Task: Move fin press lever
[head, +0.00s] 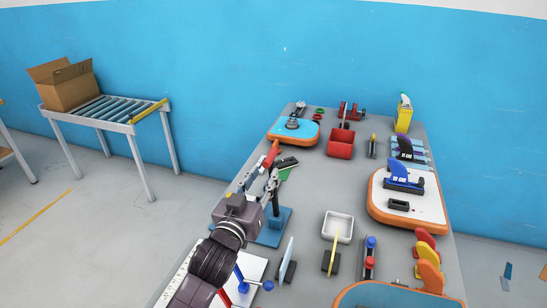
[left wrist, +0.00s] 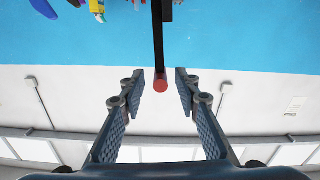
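The fin press stands at the left side of the grey bench, with a blue base (head: 279,231) and a black upright post (head: 276,203). My left gripper (head: 270,183) is at the post's upper part and partly hides the press. In the left wrist view, a dark lever bar with a round red end (left wrist: 160,86) lies between the fingers of my left gripper (left wrist: 160,92). The fingers are open, with a visible gap on each side of the red end. Whether the red end is level with the fingertips or beyond them is hard to tell. My right gripper is not in view.
A white board (head: 407,197) lies at the right.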

